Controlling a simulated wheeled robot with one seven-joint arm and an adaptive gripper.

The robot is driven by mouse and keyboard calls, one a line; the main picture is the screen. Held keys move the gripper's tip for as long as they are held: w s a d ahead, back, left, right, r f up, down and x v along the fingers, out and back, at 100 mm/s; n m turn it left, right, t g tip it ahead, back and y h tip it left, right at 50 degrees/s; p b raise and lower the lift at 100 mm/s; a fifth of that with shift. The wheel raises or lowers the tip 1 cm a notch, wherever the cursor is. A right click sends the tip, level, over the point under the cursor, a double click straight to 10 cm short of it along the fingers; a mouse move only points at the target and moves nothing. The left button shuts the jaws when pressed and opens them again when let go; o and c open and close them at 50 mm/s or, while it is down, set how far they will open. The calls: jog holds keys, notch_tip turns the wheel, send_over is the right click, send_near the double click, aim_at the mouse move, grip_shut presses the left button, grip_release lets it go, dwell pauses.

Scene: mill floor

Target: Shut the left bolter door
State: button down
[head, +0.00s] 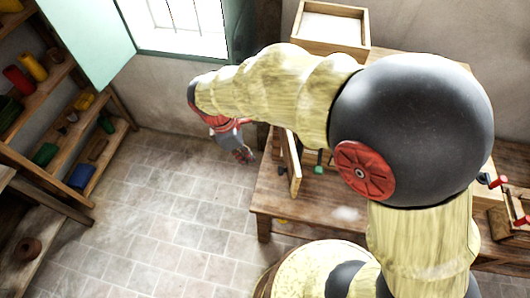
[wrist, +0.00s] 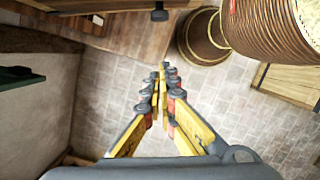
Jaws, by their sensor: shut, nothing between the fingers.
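The bolter is a wooden cabinet on the wooden table (head: 264,197), largely hidden behind my arm. Its left door (head: 294,163) looks like a thin wooden panel standing open, seen nearly edge-on, swung out toward the front. A green knob (head: 319,168) shows just right of it. My gripper (head: 244,155) is left of the door, apart from it, over the floor by the table's left edge. In the wrist view its yellow, red and grey fingers (wrist: 163,72) are together with nothing between them. I cannot make out the door for sure in the wrist view.
An open wooden tray (head: 330,28) stands at the back. Shelves (head: 75,135) with coloured containers line the left, beside a window with a pale green shutter (head: 88,40). The tiled floor between is clear. The wrist view shows a wooden tub (wrist: 203,38) and a crate (wrist: 290,84).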

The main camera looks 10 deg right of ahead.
jog(key=d+f+p, duration=0.1)
jog(key=d+f, duration=0.5)
jog(key=f, duration=0.3)
jog(key=shift+w+d+f, duration=0.15)
jog(key=shift+d, duration=0.1)
dwell(0.4)
